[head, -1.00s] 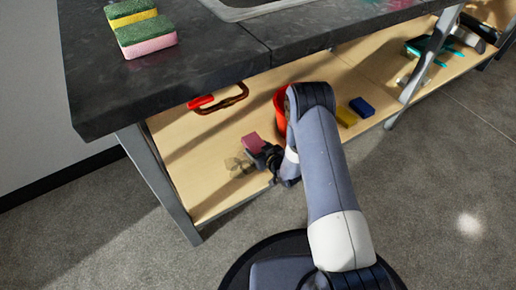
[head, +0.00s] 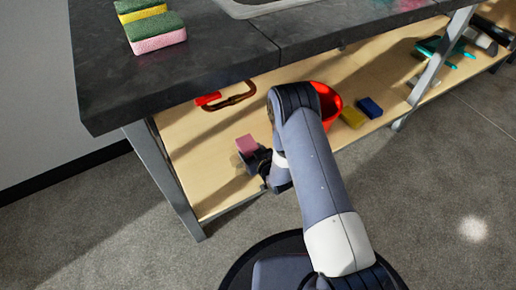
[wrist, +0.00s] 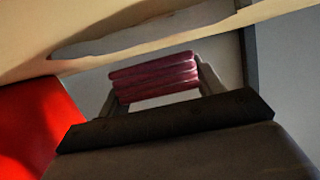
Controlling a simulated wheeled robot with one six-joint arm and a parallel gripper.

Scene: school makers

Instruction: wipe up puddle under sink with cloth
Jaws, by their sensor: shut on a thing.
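My gripper (head: 256,156) is shut on a folded pink cloth (head: 246,143), over the left front part of the wooden shelf under the sink. In the wrist view the cloth (wrist: 153,78) shows as stacked pink-red folds between the two fingers. A small darker patch (head: 236,160), probably the puddle, shows on the shelf just left of the gripper. The gripper and cloth hide part of that area. I cannot tell whether the cloth touches the shelf.
A red bucket (head: 329,104) stands right of my arm. A red-handled tool (head: 232,97) lies behind. Yellow (head: 353,117) and blue (head: 369,107) blocks lie farther right. The dark countertop (head: 170,75) overhangs the shelf, with sponges on it. A metal leg (head: 168,180) stands at left.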

